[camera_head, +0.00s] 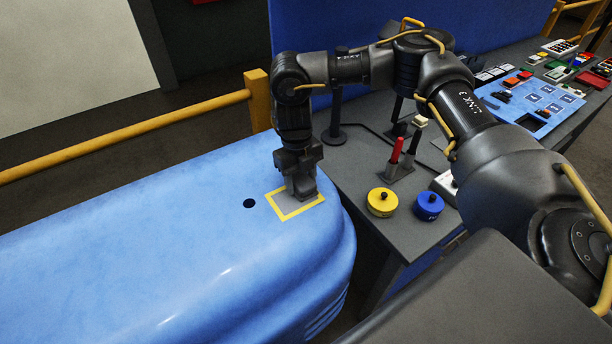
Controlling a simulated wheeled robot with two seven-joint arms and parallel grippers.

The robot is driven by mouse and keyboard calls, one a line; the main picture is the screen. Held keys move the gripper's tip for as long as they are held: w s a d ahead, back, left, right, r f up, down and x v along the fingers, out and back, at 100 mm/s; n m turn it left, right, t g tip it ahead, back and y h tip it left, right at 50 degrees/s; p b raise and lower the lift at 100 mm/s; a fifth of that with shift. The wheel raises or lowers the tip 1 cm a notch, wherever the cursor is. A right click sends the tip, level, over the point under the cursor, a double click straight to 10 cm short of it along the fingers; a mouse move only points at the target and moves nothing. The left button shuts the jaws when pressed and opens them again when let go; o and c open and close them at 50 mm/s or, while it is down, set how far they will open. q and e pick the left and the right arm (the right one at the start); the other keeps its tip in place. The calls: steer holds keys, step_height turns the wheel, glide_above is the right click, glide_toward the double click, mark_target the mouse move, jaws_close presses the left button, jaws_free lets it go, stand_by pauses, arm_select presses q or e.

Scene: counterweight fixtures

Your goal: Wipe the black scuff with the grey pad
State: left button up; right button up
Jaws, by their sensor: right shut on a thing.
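My right gripper (299,174) points down over the large blue rounded body (150,235). It is shut on the grey pad (302,190), a small block under the fingers. The pad is at a yellow square outline (288,214) with a greyish inside on the blue top. It looks at or very near the surface; I cannot tell if it touches. A small round black spot (249,203) lies just left of the outline; I cannot tell whether it is a scuff or a hole. The pad and fingers hide part of the outlined area. My left gripper is out of view.
A yellow round weight (382,202) and a blue one (429,206) stand on the dark bench (355,165). Behind them are a red upright handle (397,150) and a light blue board (530,100). A yellow rail (130,135) runs behind the blue body, whose left top is clear.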

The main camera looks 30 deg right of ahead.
mark_target(308, 176)
steer(key=shift+a, duration=0.95)
steer(key=shift+a+f+b, duration=0.15)
steer(key=shift+f+b, duration=0.05)
steer(key=shift+b, duration=0.25)
steer(key=shift+d+r, duration=0.25)
steer(key=shift+r, duration=0.05)
steer(key=d+p, duration=0.1)
steer(key=d, duration=0.2)
steer(key=shift+d+f, duration=0.1)
steer(key=shift+d, duration=0.1)
step_height(308, 176, up, 2)
steer(key=shift+d+r+p, duration=0.1)
steer(key=shift+r+p, duration=0.15)
steer(key=shift+p, duration=0.65)
steer(key=shift+r+p, duration=0.6)
steer(key=shift+r, duration=0.05)
step_height(308, 176, up, 2)
steer(key=shift+r+p, duration=0.1)
steer(key=shift+p, duration=0.2)
steer(key=shift+r, duration=1.1)
